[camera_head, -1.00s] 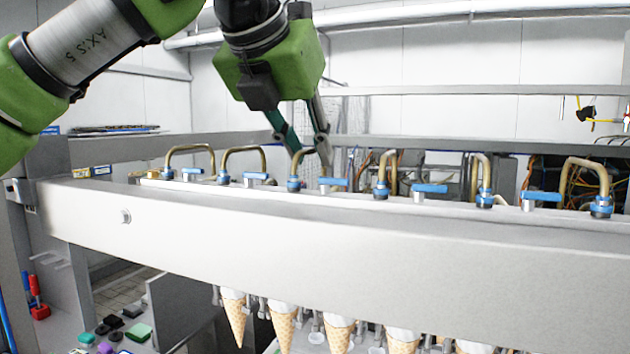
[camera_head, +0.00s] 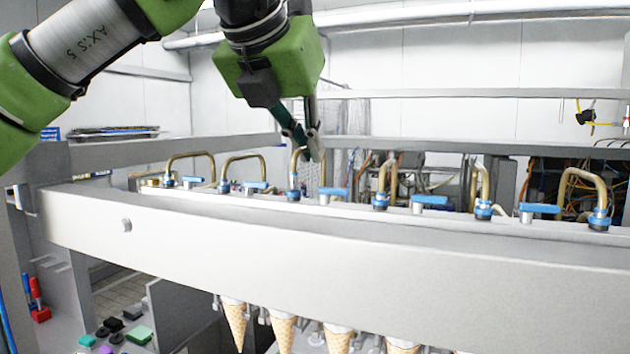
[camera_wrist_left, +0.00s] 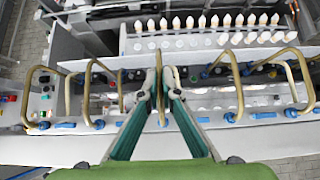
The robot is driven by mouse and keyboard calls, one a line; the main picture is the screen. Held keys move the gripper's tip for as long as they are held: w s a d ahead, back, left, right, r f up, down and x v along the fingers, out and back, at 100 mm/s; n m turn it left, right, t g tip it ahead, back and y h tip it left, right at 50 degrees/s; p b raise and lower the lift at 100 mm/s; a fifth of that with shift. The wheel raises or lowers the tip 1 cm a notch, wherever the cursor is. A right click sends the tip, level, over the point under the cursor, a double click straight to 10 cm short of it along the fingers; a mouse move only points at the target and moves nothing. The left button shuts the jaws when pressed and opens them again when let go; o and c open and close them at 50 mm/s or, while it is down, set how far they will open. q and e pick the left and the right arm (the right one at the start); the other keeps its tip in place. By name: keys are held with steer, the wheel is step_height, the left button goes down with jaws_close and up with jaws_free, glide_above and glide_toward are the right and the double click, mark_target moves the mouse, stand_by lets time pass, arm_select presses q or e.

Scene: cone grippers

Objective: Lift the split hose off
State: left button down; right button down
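Several bent brass hoses with blue end fittings stand in a row along the machine's top. The hose at my left gripper (camera_head: 310,150) has its blue fitting and lower end in sight; its upper bend is partly hidden by the fingers. In the left wrist view this brass hose (camera_wrist_left: 161,112) runs between the two converging fingertips (camera_wrist_left: 161,80), which close in on it from both sides. The gripper looks shut on it. The hose still stands at its fitting (camera_head: 293,194). I cannot make out a split in it. My right gripper is in neither view.
Neighbouring brass hoses (camera_head: 245,158) (camera_head: 384,180) and blue valve handles (camera_head: 333,192) stand close on both sides. The long grey beam (camera_head: 300,245) lies in front. Ice cream cones (camera_head: 235,325) hang below it. A rail (camera_head: 450,145) and loose wires are behind.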

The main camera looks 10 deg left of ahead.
arm_select(q)
steer(key=shift+r+p, duration=0.7)
steer(key=shift+r, duration=1)
